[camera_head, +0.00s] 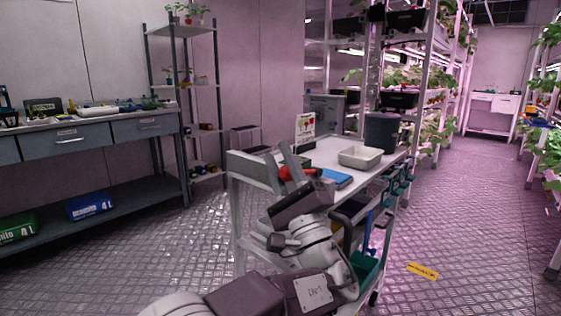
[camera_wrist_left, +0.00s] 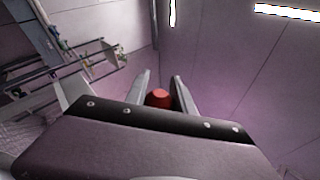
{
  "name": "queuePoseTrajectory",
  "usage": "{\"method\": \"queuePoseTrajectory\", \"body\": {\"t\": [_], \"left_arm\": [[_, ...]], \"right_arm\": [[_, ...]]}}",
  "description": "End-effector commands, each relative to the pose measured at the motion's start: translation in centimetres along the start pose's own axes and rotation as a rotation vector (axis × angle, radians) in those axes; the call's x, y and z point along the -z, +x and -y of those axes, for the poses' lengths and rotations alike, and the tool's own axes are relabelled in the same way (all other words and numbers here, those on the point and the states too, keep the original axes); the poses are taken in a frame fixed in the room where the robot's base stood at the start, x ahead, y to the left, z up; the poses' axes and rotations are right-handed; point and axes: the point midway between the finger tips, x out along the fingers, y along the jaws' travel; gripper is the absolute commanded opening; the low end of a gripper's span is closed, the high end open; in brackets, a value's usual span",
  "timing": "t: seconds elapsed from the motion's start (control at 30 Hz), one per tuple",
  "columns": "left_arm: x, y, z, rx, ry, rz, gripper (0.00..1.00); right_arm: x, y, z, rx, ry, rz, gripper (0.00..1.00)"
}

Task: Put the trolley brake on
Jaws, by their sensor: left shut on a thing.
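The trolley (camera_head: 335,152) stands in the middle of the head view, with a grey top and lower shelves. A red knob (camera_head: 291,173) shows at its near end; I take it for the brake control. My left gripper (camera_head: 289,166) is at the knob, its fingers on either side of it. In the left wrist view the red knob (camera_wrist_left: 159,98) sits between the two fingers (camera_wrist_left: 160,92), which are shut on it. The knob's lower part is hidden behind the gripper body. My right gripper is not in view.
On the trolley top are a white tray (camera_head: 360,156), a dark bin (camera_head: 382,132), a blue item (camera_head: 336,178) and a plant sign (camera_head: 305,128). A workbench (camera_head: 90,132) stands left, plant racks right. The aisle floor (camera_head: 470,200) is largely clear.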

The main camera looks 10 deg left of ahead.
Motion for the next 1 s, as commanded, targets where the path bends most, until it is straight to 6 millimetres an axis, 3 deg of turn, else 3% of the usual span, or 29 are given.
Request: {"method": "queuePoseTrajectory", "body": {"t": [0.1,0.13,0.2,0.57,0.8,1.0], "left_arm": [[0.2,-0.3,-0.4,-0.006,0.008,-0.004,0.00],[0.2,-0.3,-0.4,-0.006,0.008,-0.004,0.38],[0.2,-0.3,-0.4,-0.005,0.008,-0.004,0.52],[0.2,-0.9,-0.1,-0.003,0.005,-0.006,0.52],[0.2,-6.0,0.1,-0.001,0.007,-0.009,0.52],[0.1,-8.9,-0.1,-0.003,0.006,-0.005,0.52]], "right_arm": [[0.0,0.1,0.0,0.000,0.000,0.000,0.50],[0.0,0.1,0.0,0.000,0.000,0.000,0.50],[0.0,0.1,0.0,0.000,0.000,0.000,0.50],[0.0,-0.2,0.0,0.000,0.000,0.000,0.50],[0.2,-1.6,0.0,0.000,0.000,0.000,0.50],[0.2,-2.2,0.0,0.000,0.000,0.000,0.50]]}}
